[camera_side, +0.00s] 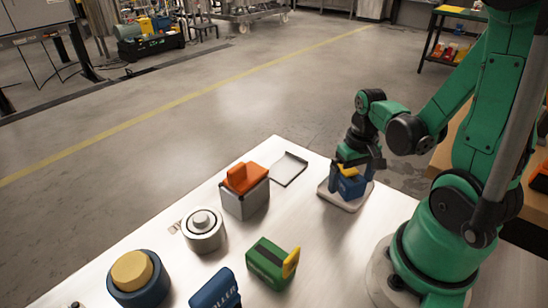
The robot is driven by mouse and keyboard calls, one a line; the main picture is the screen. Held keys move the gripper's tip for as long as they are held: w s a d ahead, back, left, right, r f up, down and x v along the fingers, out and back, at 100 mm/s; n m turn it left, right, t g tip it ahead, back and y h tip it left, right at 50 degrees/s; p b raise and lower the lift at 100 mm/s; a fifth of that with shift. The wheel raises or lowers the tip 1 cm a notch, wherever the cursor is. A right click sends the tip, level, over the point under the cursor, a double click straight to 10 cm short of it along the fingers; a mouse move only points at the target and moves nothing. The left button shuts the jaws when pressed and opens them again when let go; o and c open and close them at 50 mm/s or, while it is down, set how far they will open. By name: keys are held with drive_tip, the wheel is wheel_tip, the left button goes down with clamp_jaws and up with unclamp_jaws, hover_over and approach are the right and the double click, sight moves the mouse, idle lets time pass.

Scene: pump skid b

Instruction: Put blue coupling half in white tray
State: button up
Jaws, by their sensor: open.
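A blue part with a yellow top (350,188), which looks like the blue coupling half, sits on the white tray (327,193) near the back right edge of the table. My gripper (360,168) points down over this part, with its fingers open around or just beside its upper portion. The fingers and wrist hide some of the part. Whether a finger touches it I cannot tell. The tray's left and front rim shows clear.
Nearer are a silver round piece (203,234), a green block (268,264), a blue lettered block (215,291) and a blue round piece with yellow top (140,290).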

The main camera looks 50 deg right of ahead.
drive_tip(key=shift+r, duration=3.5)
drive_tip(key=w+a+r+n+t, duration=0.2)
drive_tip(key=w+a+n+t, duration=0.1)
drive_tip(key=a, duration=0.3)
drive_tip(key=w+a+r+n+t, duration=0.2)
drive_tip(key=w+a+n+t, duration=0.1)
drive_tip(key=w+a+t, duration=0.1)
drive_tip(key=shift+w+a+r, duration=0.4)
drive_tip(key=shift+w+a, duration=0.35)
drive_tip(key=shift+a, duration=0.2)
